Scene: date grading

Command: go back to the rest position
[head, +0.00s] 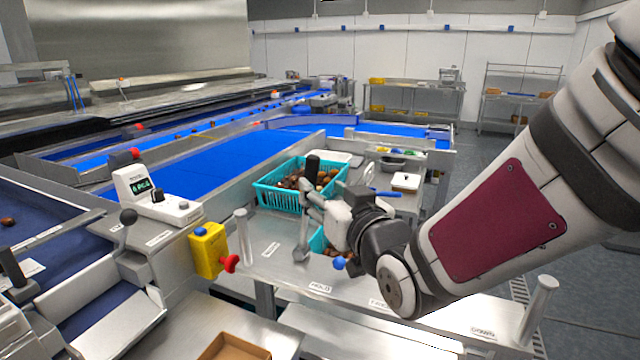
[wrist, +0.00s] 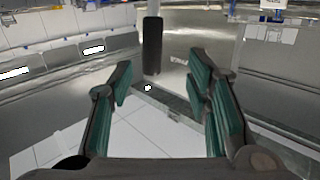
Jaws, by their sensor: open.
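My gripper (head: 318,203) is in the middle of the head view, at the end of my arm, which reaches in from the right. It is beside an upright metal lever (head: 303,235) with a black grip. In the wrist view, my gripper (wrist: 160,80) has its two green-padded fingers spread apart with nothing between the pads. The black grip (wrist: 152,45) shows ahead of the fingertips, roughly between them. I cannot tell whether a finger touches the lever.
A turquoise crate (head: 283,197) of dates stands behind my gripper; a second one is partly hidden beneath it. A yellow box (head: 208,250) with a red knob and a grey post (head: 243,236) stand to the left. Blue conveyors (head: 190,170) run behind.

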